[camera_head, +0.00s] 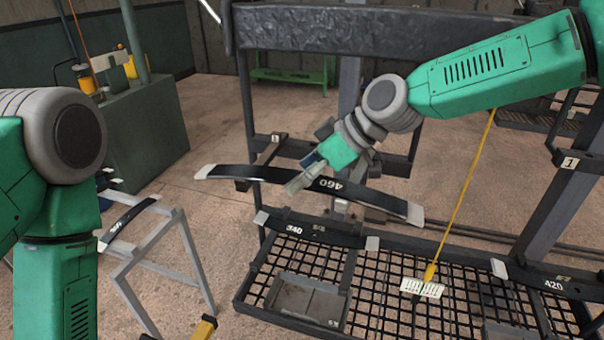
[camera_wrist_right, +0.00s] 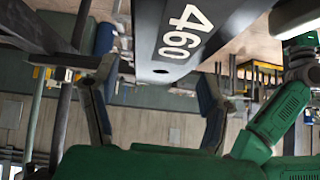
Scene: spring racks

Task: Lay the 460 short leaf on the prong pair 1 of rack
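The 460 short leaf (camera_head: 375,197) is a dark, slightly bowed strip with pale ends, its label upside down in the head view. My right gripper (camera_head: 308,172) straddles the middle of the leaf, one finger on each long edge. The leaf appears held in the air in front of the rack. In the right wrist view the leaf (camera_wrist_right: 182,38) reaches between my gripper's fingers (camera_wrist_right: 152,100). The rack (camera_head: 345,38) has a prong marked 1 (camera_head: 267,155) behind the leaf; the leaf partly hides the pair. My left gripper is out of view.
A 340 leaf (camera_head: 318,232) and a 420 leaf (camera_head: 553,285) lie low at the mesh shelf (camera_head: 385,290). Another leaf (camera_head: 130,222) lies on a grey stand (camera_head: 190,250) at left. A yellow cord with a tag (camera_head: 422,288) hangs right of the 460 leaf.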

